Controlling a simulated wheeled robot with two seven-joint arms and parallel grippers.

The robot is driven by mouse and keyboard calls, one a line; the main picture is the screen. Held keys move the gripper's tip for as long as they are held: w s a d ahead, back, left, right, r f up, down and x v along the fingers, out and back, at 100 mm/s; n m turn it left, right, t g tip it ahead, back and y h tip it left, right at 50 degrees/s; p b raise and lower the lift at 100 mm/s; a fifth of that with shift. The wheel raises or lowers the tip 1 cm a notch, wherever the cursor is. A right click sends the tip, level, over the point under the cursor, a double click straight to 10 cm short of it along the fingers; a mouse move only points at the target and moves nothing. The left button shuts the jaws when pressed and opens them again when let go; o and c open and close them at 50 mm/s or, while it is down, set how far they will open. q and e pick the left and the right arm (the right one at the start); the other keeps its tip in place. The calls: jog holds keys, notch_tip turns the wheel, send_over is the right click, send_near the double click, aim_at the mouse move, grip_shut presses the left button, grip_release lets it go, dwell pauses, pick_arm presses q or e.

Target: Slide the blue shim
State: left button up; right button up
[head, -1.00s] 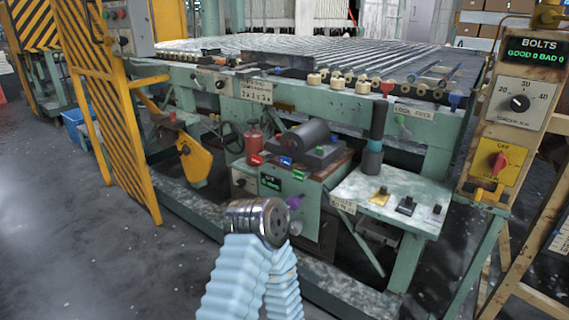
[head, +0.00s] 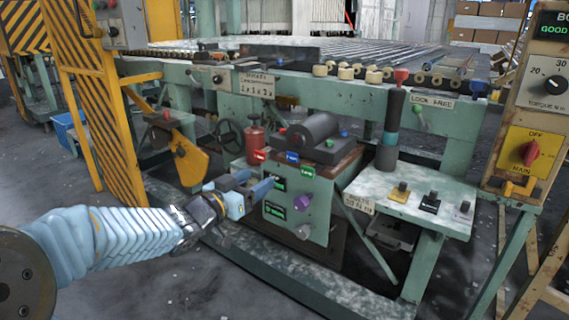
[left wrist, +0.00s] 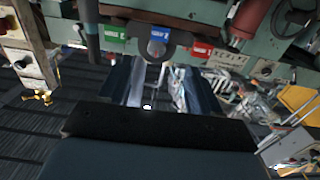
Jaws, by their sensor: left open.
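The blue shim (head: 292,157) is a small blue tab with a white mark, at the top front edge of the green machine box. It sits between a red tab (head: 260,156) and a green tab (head: 308,171). In the left wrist view the blue shim (left wrist: 158,34) shows ahead, near the top, beyond the fingers. My left gripper (head: 262,187) is open in front of the box, below and to the left of the blue shim and apart from it. In the left wrist view nothing shows held between its fingers (left wrist: 150,85). My right gripper is not in view.
A dark roller (head: 315,130) lies on top of the box. A purple knob (head: 302,202) and green displays are on its front. A red can (head: 254,142) stands to the left. A pale side table (head: 435,208) with small switches is to the right. A yellow guard (head: 190,160) is at left.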

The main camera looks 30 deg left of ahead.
aim_at(291, 157)
pick_arm(q)
jog(key=w, duration=0.9)
jog(key=w+d, duration=0.1)
jog(key=w, duration=0.3)
jog(key=shift+w+r, duration=0.1)
jog(key=shift+w, duration=0.15)
grip_shut()
